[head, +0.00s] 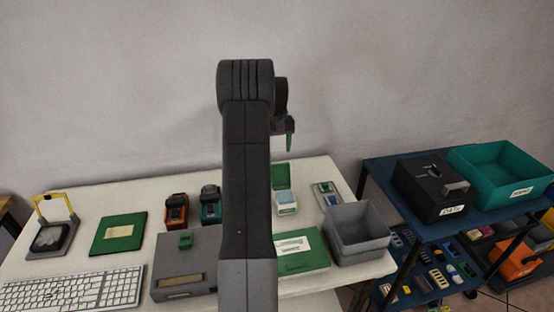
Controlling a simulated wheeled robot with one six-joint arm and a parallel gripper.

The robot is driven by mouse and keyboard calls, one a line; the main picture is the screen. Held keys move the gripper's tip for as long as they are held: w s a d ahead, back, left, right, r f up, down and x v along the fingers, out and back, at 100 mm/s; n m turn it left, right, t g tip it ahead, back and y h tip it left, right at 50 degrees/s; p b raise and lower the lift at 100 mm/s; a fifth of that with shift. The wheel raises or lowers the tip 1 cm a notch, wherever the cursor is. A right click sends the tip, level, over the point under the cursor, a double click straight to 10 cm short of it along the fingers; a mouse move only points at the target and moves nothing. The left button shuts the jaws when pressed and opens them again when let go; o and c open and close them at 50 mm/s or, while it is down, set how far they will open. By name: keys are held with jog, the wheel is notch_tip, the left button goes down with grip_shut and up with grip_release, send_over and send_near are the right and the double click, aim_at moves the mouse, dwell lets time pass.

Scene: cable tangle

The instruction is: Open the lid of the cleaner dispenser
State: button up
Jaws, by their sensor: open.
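A small green box with a pale blue-white block or pad at its front (286,198) stands on the table right of my arm. It looks like the cleaner dispenser, though I see no label. Its green upper part (281,174) stands upright behind the pale part and looks like a raised lid; the hinge is too small to make out. My gripper (289,141) is above and beyond the back of the table, pointing down. It is open, partly hidden by my arm, and apart from the box. Nothing shows in it.
A blue cart (395,218) stands right.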

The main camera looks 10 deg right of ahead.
notch_tip(320, 180, up, 8)
jog(key=shift+f, duration=0.15)
dwell(0.3)
jog(key=p, duration=0.1)
send_near(280, 174)
jog(key=w+f, duration=0.4)
jog(key=f, duration=0.3)
jog(key=shift+w, duration=0.2)
jog(key=shift+a, duration=0.1)
